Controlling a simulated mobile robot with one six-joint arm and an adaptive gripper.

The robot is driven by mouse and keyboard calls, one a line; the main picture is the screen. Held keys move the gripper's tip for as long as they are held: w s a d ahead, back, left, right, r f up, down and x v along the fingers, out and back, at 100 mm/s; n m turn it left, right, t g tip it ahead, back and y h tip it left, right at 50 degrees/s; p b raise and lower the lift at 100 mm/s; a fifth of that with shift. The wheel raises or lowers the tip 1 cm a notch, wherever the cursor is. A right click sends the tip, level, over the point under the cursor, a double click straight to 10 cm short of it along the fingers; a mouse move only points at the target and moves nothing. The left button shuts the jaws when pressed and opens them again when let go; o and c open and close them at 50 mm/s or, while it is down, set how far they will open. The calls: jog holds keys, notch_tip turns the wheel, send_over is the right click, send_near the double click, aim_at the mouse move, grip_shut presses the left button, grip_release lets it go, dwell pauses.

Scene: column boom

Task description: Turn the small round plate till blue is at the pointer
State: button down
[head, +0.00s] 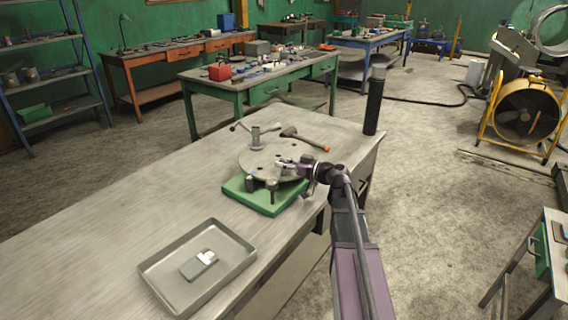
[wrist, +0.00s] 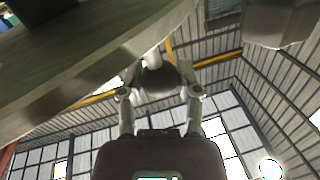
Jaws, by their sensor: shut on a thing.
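The small round grey plate (head: 258,162) lies flat on a green base (head: 262,204) near the right edge of the workbench. Dark stubby parts (head: 272,184) show at its near rim. My gripper (head: 289,165) reaches in from the right, at the plate's right side. In the wrist view my gripper (wrist: 160,88) has its fingers on either side of a dark rounded piece (wrist: 158,78), shut on it. I cannot tell for sure which part of the plate this is. I cannot make out a blue mark or a pointer in either view.
A hammer (head: 305,140) lies at the plate's far side, beside an upright metal tool (head: 255,138). A dark post (head: 374,105) stands at the bench's far right corner. A metal tray (head: 165,278) with a small grey-white block (head: 198,264) is in front. The bench's left is clear.

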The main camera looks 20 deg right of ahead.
jog(key=shift+c, duration=1.5)
grip_release()
jog(key=v, duration=1.2)
jog(key=shift+s, duration=0.1)
